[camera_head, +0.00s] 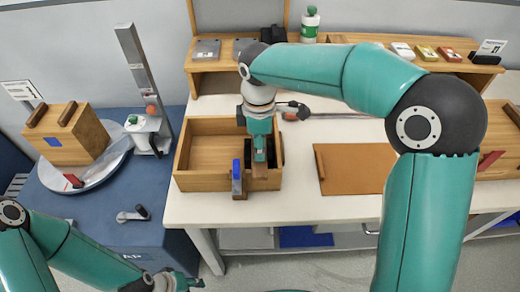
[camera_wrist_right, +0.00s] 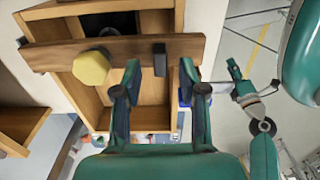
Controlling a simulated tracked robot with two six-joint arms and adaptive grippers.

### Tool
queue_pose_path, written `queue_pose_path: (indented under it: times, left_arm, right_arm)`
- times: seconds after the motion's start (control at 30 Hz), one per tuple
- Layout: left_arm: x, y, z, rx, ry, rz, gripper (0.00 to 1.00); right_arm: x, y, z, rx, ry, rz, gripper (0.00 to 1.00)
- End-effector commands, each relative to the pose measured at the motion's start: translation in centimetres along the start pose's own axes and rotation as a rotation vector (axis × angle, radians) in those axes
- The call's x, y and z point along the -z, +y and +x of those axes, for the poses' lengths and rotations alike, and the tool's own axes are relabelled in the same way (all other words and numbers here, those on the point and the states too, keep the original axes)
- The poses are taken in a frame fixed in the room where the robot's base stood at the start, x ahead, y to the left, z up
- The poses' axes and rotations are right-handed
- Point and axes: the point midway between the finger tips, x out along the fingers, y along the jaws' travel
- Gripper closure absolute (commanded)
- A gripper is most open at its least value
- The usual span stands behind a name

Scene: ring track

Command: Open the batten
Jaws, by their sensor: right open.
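The batten looks to be the brown wooden bar (camera_wrist_right: 125,52) that runs across the box in the right wrist view.
The open wooden box (camera_head: 207,181) stands on the white table (camera_head: 300,209), with a blue-topped post (camera_head: 238,177) at its front. A brown board (camera_head: 352,169) lies to the right. A shelf (camera_head: 205,67) spans the back. A blue bench (camera_head: 85,215) is at the left.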

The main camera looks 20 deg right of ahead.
Motion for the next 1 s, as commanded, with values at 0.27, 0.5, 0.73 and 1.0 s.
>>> queue_pose_path:
  times: [0.27, 0.5, 0.73, 1.0]
  left_arm:
    - [0.0, 0.0, -0.1, 0.000, 0.000, 0.000, 0.60]
    - [0.0, 0.0, -0.1, 0.000, 0.000, 0.000, 0.60]
    - [0.0, 0.0, -0.1, 0.000, 0.000, 0.000, 0.60]
    - [0.0, 0.0, 0.0, 0.000, 0.000, 0.000, 0.60]
  right_arm:
    - [0.0, 0.0, 2.2, 0.000, -0.001, 0.001, 0.58]
    - [0.0, 0.0, 2.4, -0.001, 0.000, 0.001, 0.58]
    - [0.0, 0.0, 2.3, -0.001, 0.000, 0.000, 0.90]
    - [0.0, 0.0, 2.3, 0.000, 0.000, 0.000, 1.00]
